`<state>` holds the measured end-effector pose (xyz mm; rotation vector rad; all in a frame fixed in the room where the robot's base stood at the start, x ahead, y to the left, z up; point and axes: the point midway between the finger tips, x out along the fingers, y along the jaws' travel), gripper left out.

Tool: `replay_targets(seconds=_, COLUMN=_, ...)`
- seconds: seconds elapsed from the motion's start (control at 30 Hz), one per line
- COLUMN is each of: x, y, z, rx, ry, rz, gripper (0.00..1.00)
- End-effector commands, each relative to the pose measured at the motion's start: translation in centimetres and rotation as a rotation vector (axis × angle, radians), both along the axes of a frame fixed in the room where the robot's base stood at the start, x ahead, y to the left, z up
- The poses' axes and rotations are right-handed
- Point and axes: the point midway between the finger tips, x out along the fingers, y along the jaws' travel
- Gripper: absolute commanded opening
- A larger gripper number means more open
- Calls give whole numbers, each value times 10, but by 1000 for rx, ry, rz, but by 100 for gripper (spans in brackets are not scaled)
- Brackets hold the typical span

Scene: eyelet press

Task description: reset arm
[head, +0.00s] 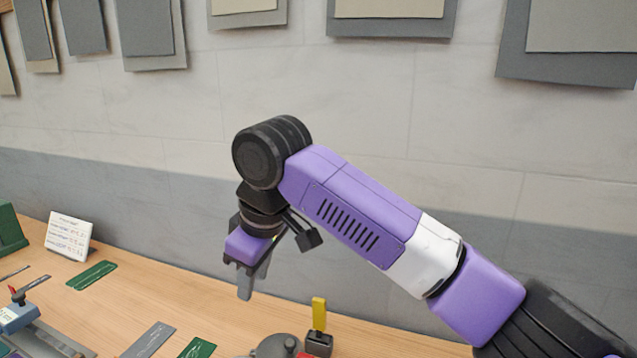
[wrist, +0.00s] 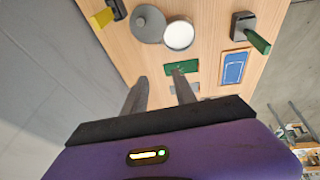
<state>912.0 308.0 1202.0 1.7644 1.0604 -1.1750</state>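My gripper (head: 246,284) hangs from my bent arm above the wooden table (head: 130,297), pointing down in the head view. In the wrist view its two dark fingers (wrist: 160,77) stand apart with an empty gap between them. Nothing is held. A green plate (wrist: 182,68) lies on the table beyond the fingertips in that view. In the head view the fingers overlap, so the gap is hidden there.
A block with an upright yellow handle (head: 319,315) and a round grey lidded thing (head: 275,347) stand at the front. A white sign (head: 69,237) and a green plate (head: 92,275) are at left. The wall behind carries hanging panels (head: 388,14). A green-handled tool (wrist: 257,41) stands near the table edge.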

Motion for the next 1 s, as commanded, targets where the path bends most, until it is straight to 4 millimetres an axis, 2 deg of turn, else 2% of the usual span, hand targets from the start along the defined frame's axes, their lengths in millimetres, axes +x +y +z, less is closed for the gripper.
replay_targets(seconds=0.2, x=11, y=46, z=9, rx=214, ry=-132, rz=17, gripper=33)
replay_targets(seconds=0.4, x=11, y=87, z=12, rx=477, ry=-233, rz=15, gripper=33)
replay_targets(seconds=0.57, x=4, y=106, z=15, rx=724, ry=-306, rz=-25, gripper=33)
replay_targets(seconds=0.67, x=-2, y=106, z=18, rx=870, ry=-353, rz=-70, gripper=33)
replay_targets(seconds=0.77, x=-7, y=98, z=18, rx=999, ry=-397, rz=-127, gripper=33)
replay_targets(seconds=0.87, x=-13, y=82, z=16, rx=1111, ry=-442, rz=-195, gripper=33)
replay_targets(seconds=1.0, x=-23, y=50, z=7, rx=1235, ry=-513, rz=-302, gripper=33)
